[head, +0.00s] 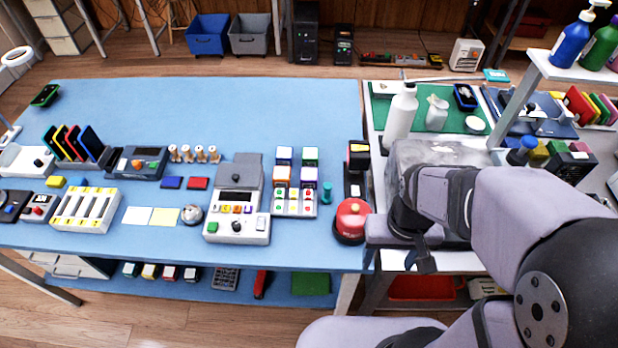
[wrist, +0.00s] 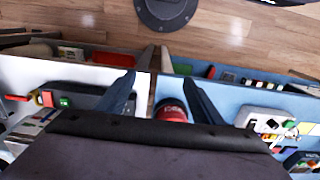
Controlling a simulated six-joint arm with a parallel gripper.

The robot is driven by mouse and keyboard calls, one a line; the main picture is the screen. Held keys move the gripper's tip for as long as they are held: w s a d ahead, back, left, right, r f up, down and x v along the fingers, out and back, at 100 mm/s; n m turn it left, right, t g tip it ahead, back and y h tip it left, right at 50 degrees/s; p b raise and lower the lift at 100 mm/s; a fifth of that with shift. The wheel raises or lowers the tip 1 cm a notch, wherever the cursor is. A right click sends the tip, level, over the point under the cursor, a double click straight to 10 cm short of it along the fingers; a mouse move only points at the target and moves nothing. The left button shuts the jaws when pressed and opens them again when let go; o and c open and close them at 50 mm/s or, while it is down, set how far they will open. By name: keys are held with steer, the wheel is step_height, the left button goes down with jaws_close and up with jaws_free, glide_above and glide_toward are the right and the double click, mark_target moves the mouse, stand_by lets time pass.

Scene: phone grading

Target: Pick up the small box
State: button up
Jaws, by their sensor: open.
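Several small boxes with coloured tops stand in a block on the blue table in the head view. One small box (head: 284,155) is at the back left of the block and another (head: 310,156) is at the back right. I cannot tell which one the task means. My gripper (head: 422,258) is to the right of them, beyond the blue table's right end, and its fingers are partly hidden by my arm. In the wrist view my gripper (wrist: 160,97) is open, with nothing held between its two dark fingers.
A red round-topped device (head: 351,221) stands at the blue table's front right corner, between the boxes and my gripper. A grey console (head: 237,229) stands left of the boxes. A white bottle (head: 401,118) stands on the right bench. The blue table's back (head: 240,105) is clear.

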steer(key=w+a, duration=0.2)
steer(key=w, duration=0.4)
steer(key=w+a+b, duration=0.1)
steer(key=w+a, duration=0.1)
steer(key=w, duration=0.4)
steer(key=w+a, duration=0.3)
steer(key=w, duration=0.4)
steer(key=shift+r, duration=0.25)
steer(key=w+a+f+b, duration=0.1)
steer(key=w+a+f, duration=0.1)
steer(key=w+a, duration=0.4)
glide_above(309, 173)
steer(key=shift+s+d+f+b, duration=0.15)
steer(key=shift+s+f, duration=0.05)
steer(key=shift+f, duration=0.45)
steer(key=shift+s+d+f+b, duration=0.1)
steer(key=shift+s+f+b, duration=0.1)
steer(key=shift+f, duration=0.4)
steer(key=shift+w+a+f, duration=0.15)
steer(key=shift+a, duration=0.15)
steer(key=shift+w+d+f+p, duration=0.1)
steer(key=shift+f+p, duration=0.7)
steer(key=shift+f, duration=1.05)
steer(key=shift+w+f+p, duration=0.1)
steer(key=shift+f+p, duration=0.65)
steer(key=shift+f, duration=1.05)
steer(key=shift+c, duration=0.6)
steer(key=c, duration=1)
